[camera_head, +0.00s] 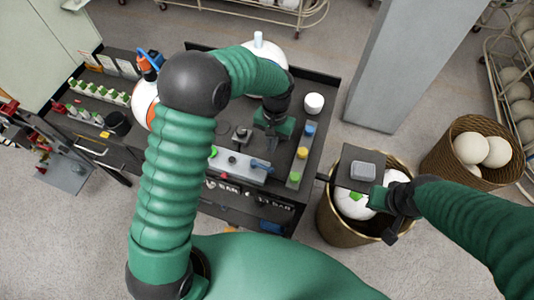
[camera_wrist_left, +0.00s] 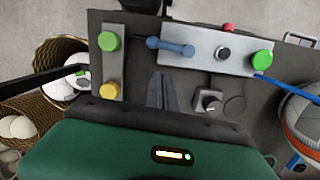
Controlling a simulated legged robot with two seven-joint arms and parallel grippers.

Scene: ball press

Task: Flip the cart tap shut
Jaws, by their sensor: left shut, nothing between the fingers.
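The cart tap (camera_head: 262,165), with a blue handle, is at the right end of the silver panel (camera_head: 238,164) on the cart. In the left wrist view the tap (camera_wrist_left: 172,47) shows at the panel's left end, its handle lying roughly along the panel. My left gripper (camera_head: 271,142) is over the cart top, just behind the tap in the head view. Its fingers (camera_wrist_left: 165,92) are shut and empty, apart from the handle in the picture. My right gripper (camera_head: 392,230) is over the wicker basket at the right; its finger opening is unclear.
A strip with blue, yellow and green buttons (camera_head: 302,152) stands right of the tap. A small dark knob block (camera_wrist_left: 208,101) sits near the left fingers. A wicker basket (camera_head: 325,224) holds white balls. A grey pillar (camera_head: 405,65) stands behind it.

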